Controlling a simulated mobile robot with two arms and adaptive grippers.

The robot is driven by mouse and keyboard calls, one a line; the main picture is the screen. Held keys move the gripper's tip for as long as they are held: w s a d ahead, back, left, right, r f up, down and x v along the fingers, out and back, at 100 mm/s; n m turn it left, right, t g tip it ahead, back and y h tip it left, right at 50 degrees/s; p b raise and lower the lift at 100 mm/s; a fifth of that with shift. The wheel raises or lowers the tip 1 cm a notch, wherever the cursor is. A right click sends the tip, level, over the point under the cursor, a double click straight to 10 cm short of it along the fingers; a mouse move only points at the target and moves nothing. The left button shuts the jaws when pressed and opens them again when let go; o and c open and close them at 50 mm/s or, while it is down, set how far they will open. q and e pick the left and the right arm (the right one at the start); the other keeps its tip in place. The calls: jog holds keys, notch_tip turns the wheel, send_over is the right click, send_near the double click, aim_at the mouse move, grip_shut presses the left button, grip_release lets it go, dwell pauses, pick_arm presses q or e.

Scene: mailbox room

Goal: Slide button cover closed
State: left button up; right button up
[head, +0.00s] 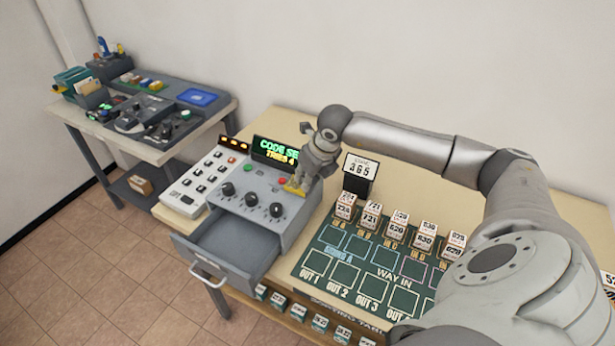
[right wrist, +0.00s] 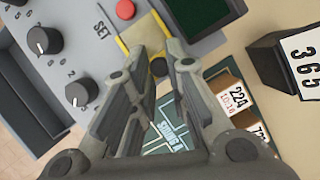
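The yellow button cover (head: 293,188) sits at the right end of the grey control box (head: 251,200), beside a red button (head: 281,181). My right gripper (head: 303,176) points down right at the cover. In the right wrist view, part of the yellow cover (right wrist: 130,46) shows by the left fingertip. A dark round knob (right wrist: 158,67) shows between the fingers of my right gripper (right wrist: 162,50), which stand apart with a narrow gap; contact with the knob cannot be told. What lies under the cover is hidden by the fingers. My left gripper is not in view.
A drawer (head: 229,250) stands open at the front of the box. A white keypad (head: 204,182) is on its left, a lit display (head: 276,152) behind.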

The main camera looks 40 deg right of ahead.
aim_at(291, 182)
grip_shut()
jog(key=shift+w+a, duration=0.15)
jog(key=shift+w, duration=0.15)
jog(key=w, duration=0.1)
jog(key=w+a+b, duration=0.1)
jog(key=w+b, duration=0.1)
jog(key=shift+w+a, duration=0.3)
jog(key=shift+w, duration=0.1)
jog(key=shift+r, duration=0.15)
jog(key=shift+o, duration=2.1)
grip_release()
jog(key=o, duration=0.4)
jog(key=shift+w, duration=0.15)
jog(key=shift+c, duration=0.2)
